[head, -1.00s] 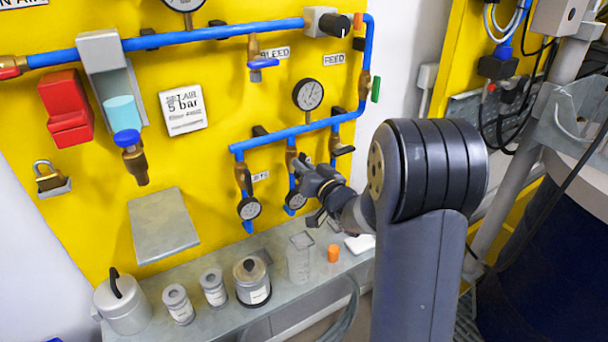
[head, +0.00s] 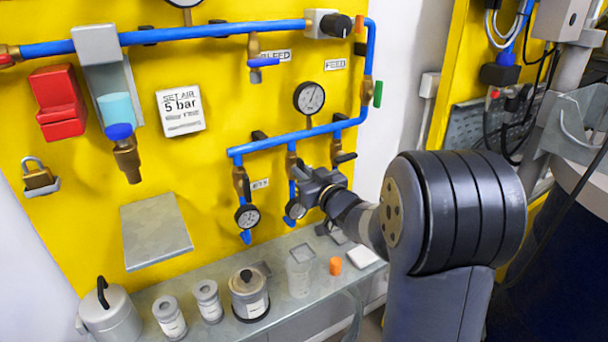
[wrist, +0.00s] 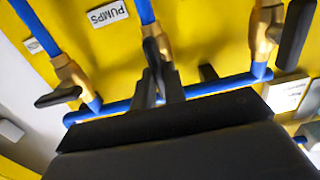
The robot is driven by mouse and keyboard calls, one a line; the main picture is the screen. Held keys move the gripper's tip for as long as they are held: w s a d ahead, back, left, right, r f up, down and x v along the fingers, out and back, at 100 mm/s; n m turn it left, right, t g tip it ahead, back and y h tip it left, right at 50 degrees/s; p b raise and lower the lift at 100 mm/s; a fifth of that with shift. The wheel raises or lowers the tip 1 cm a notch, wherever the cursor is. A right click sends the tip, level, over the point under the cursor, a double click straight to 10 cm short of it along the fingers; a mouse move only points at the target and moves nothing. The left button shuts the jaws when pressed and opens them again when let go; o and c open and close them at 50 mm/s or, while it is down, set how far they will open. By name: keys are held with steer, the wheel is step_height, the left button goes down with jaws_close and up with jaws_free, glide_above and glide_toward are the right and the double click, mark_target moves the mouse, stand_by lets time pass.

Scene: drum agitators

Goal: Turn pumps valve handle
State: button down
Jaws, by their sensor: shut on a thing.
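The pumps valve is the middle one of three brass valves hanging off the lower blue pipe. Its brass body shows in the head view (head: 291,163), and the white PUMPS label (wrist: 107,14) shows beside its pipe in the wrist view. My gripper (head: 308,185) is at this valve and covers its handle in the head view. In the wrist view my gripper's dark fingers (wrist: 158,88) are close together around the black pumps handle (wrist: 152,50), shut on it. How far the handle is turned is hard to tell.
Neighbouring valves stand close on both sides, with black handles at wrist-view left (wrist: 57,96) and right (wrist: 294,35). Round gauges (head: 247,216) hang below. A grey shelf (head: 225,335) beneath holds several jars, a clear beaker (head: 299,272) and an orange cap (head: 336,266).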

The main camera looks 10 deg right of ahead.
steer(key=c, duration=1.5)
jaws_free()
steer(key=shift+o, duration=0.2)
steer(key=b+v, duration=0.1)
steer(key=v, duration=0.9)
steer(key=shift+s+b, duration=0.3)
steer(key=shift+s, duration=0.1)
steer(key=shift+d, duration=0.1)
